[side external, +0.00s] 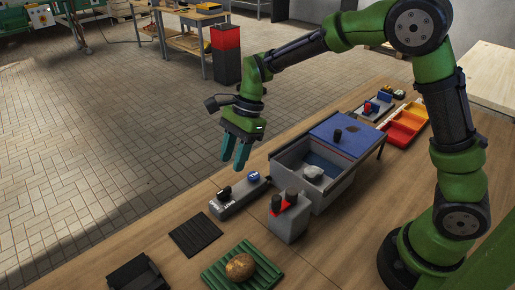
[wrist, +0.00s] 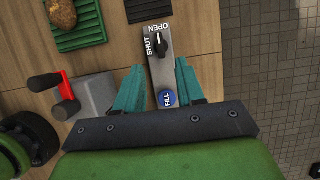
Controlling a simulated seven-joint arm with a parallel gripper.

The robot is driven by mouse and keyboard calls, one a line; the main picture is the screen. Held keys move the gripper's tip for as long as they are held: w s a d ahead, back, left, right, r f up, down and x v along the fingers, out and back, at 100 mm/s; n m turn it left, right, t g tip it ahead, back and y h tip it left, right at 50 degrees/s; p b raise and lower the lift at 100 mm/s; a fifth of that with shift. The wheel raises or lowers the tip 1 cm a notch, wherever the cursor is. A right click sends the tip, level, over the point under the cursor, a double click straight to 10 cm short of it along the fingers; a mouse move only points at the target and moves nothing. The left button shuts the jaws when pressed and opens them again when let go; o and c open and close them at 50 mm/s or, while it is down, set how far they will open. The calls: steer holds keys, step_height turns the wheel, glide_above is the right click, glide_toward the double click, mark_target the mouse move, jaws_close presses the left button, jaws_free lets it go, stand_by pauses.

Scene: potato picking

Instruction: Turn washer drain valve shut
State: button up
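The valve panel (side external: 238,197) is a grey bar on the table beside the washer tub (side external: 318,188). Its black valve knob (wrist: 160,42) shows in the wrist view, with OPEN printed beyond it and SHUT to its left. The knob's long axis runs roughly toward OPEN. The knob also shows in the side view (side external: 224,192). A blue FILL button (wrist: 167,98) sits at the panel's near end in the wrist view. My gripper (side external: 233,163) is open and empty above the panel. Its teal fingers show either side of the panel in the wrist view (wrist: 160,68).
A grey block (side external: 288,222) with red, black-ended levers stands beside the tub. A blue lid (side external: 348,131) covers part of the tub. A potato (side external: 240,267) lies on a green ribbed tray (side external: 212,279). A black mat (side external: 195,233) lies nearby. Coloured bins (side external: 403,126) stand farther back.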

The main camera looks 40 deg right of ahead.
mark_target(224, 190)
steer(key=x, duration=0.8)
steer(key=shift+f, duration=0.1)
jaws_close()
